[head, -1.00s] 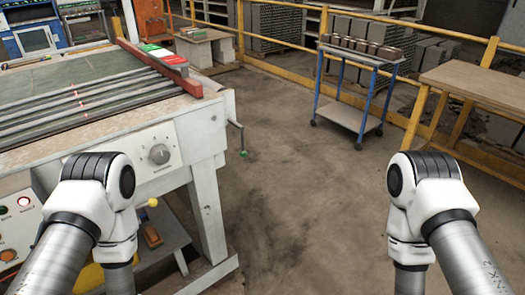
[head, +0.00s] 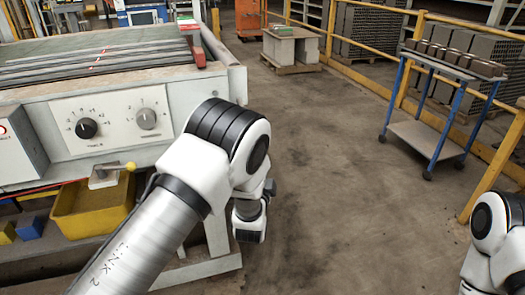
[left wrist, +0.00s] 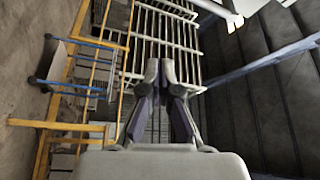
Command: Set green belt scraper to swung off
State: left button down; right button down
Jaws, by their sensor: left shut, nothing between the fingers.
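The green-knobbed scraper lever at the right side of the belt machine (head: 190,85) does not show now; my left arm covers much of that corner. A lever with a yellow knob (head: 130,166) sits under the front panel on a small grey plate. In the left wrist view my left gripper (left wrist: 163,68) is shut and empty, with racks and railing behind it and no lever in sight. In the head view its fingers cannot be made out beyond the arm. Only part of my right arm shows at the right edge; its gripper is out of view.
The front panel carries a black dial (head: 86,128) and a grey dial (head: 146,118). A yellow bin (head: 95,215) stands below. A blue-framed trolley (head: 430,140) with bricks stands right, by the yellow railing (head: 395,35). The floor between is clear.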

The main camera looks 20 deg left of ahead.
pick_arm(q)
jog(key=x, duration=1)
jog(key=a, duration=0.1)
jog(key=s+a+f, duration=0.1)
jog(key=a, duration=0.1)
jog(key=shift+s+a+f, duration=0.2)
jog(key=shift+s+a, duration=0.1)
jog(key=shift+s, duration=0.05)
jog(key=shift+a, duration=0.15)
jog(key=s+a+r+m+g+p, duration=0.3)
jog(key=s+a+m+g+p, duration=0.2)
jog(key=a+m+p, duration=0.3)
jog(key=m+p, duration=0.1)
jog(key=p, duration=0.2)
jog(key=shift+s+r+p, duration=0.3)
jog(key=shift+r+p, duration=0.1)
